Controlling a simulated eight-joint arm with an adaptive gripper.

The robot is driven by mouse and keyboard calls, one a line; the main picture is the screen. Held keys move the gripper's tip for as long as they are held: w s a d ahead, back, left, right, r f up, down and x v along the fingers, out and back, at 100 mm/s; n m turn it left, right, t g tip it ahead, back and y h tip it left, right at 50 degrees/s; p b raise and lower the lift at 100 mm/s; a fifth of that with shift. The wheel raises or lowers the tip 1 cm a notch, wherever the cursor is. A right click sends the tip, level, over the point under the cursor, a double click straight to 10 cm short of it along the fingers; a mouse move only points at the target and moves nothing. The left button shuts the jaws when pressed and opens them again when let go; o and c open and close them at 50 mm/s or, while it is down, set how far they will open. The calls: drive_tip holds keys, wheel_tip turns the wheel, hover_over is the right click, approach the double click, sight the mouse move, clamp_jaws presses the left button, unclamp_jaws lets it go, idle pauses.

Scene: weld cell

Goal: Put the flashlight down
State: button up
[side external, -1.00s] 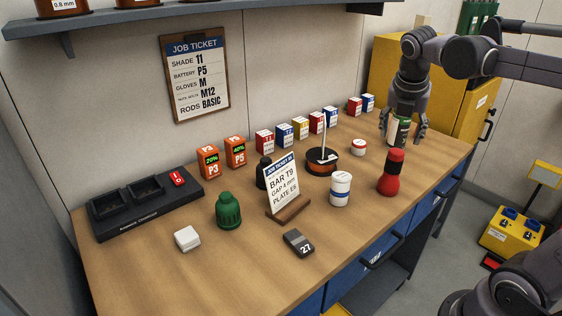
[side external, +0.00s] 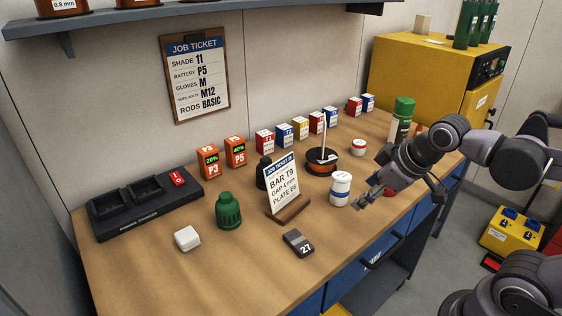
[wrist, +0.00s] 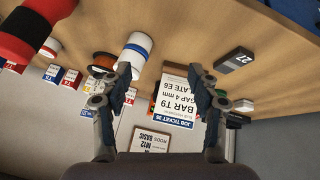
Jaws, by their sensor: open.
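A red and black cylinder that looks like the flashlight (wrist: 32,30) stands on the bench at the upper left of the wrist view. In the side view only a bit of its red lower part (side external: 388,192) shows behind my gripper. My gripper (side external: 368,196) is open and empty above the bench's right front part, beside the white jar with blue bands (side external: 340,189). In the wrist view its fingers (wrist: 160,76) are spread apart, with nothing between them.
A green-capped canister (side external: 401,120) stands at the back right. A job ticket stand (side external: 283,190), dark block marked 27 (side external: 298,243), green bottle (side external: 229,210) and wire spool (side external: 322,162) share the bench (side external: 150,275). The front left is mostly clear.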

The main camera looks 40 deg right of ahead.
drive_tip(key=a+m, duration=0.1)
drive_tip(key=a+f+m, duration=0.1)
drive_tip(key=m, duration=0.1)
drive_tip(key=shift+s+f+t+y, duration=0.2)
drive_tip(key=shift+s+t+y, duration=0.1)
drive_tip(key=shift+s, duration=0.05)
